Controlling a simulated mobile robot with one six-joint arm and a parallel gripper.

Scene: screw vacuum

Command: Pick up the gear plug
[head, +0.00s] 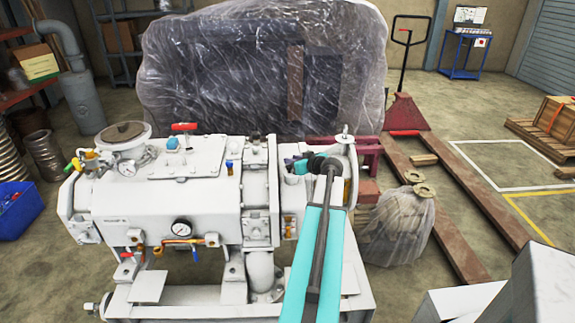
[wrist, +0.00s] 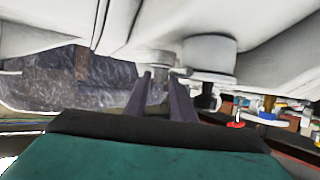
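I cannot tell for sure which part is the gear plug. A small blue cap (head: 172,143) sits on top of the white screw vacuum machine (head: 165,205), left of my gripper in the head view. My gripper (head: 318,164) is at the machine's right end, by its gear-side housing, with its tips partly hidden by dark parts. In the wrist view its two dark fingers (wrist: 160,76) stand apart with a narrow gap, and no held object shows between them. White machine parts lie close beyond the fingers. A dark bolt-like part (wrist: 207,98) hangs by a white cylinder right of them.
A plastic-wrapped crate (head: 260,70) stands behind the machine. A wrapped bag (head: 398,225) and a red pallet jack (head: 405,112) are to the right. A blue bin (head: 18,208) is at the left. A pressure gauge (head: 181,228) and valves project from the machine's front.

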